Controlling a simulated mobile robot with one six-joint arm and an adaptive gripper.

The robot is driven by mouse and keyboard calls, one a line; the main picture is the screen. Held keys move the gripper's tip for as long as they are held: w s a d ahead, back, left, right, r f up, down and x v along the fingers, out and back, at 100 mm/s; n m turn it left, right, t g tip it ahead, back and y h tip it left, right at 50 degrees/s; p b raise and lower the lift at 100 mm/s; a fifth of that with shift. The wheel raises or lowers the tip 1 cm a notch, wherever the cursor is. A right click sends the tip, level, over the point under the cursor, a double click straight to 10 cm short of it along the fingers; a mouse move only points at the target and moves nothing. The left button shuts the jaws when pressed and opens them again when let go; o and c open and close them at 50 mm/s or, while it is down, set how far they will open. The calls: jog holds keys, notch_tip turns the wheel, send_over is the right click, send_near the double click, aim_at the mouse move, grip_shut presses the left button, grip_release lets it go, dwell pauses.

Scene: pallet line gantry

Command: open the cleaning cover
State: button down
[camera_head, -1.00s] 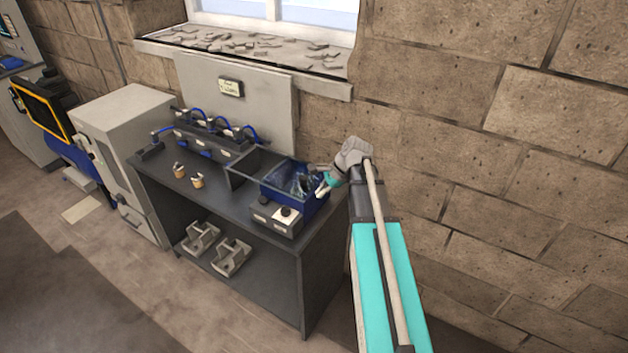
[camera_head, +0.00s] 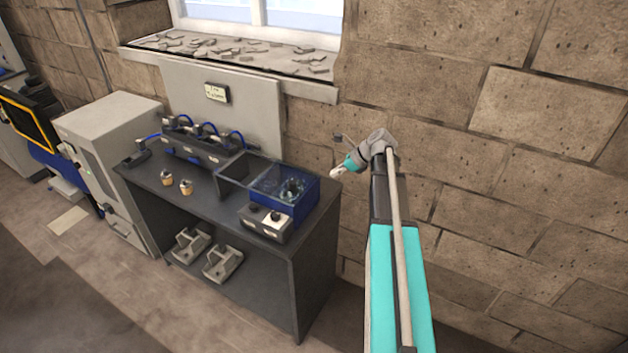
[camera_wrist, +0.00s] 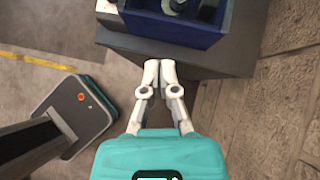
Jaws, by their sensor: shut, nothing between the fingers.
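The clear cleaning cover (camera_head: 283,180) shows as a see-through sheet over the blue box (camera_head: 305,195) at the right end of the bench. It looks flat on the box, but its exact tilt is hard to tell. Dark parts show through it. My gripper (camera_head: 335,173) is to the right of the box, apart from it, near the brick wall. In the wrist view my gripper's fingertips (camera_wrist: 160,64) are together and empty, just short of the blue box's wall (camera_wrist: 170,28). The cover cannot be made out clearly there.
The dark bench (camera_head: 215,195) carries an open grey bin (camera_head: 236,170) beside the box, a control block (camera_head: 266,222) in front, and a rack with blue hoses (camera_head: 200,143). Two small cups stand left. A grey cabinet (camera_head: 112,150) is beyond. The brick wall is close behind.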

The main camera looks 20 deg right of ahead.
aim_at(297, 187)
jog(key=b+x, duration=0.7)
jog(key=x, duration=0.3)
jog(key=shift+f, duration=0.1)
jog(key=shift+w+a, duration=0.9)
jog(key=shift+a, duration=0.15)
jog(key=shift+w+a, duration=0.4)
jog(key=shift+a, duration=0.05)
jog(key=shift+w+d, duration=0.1)
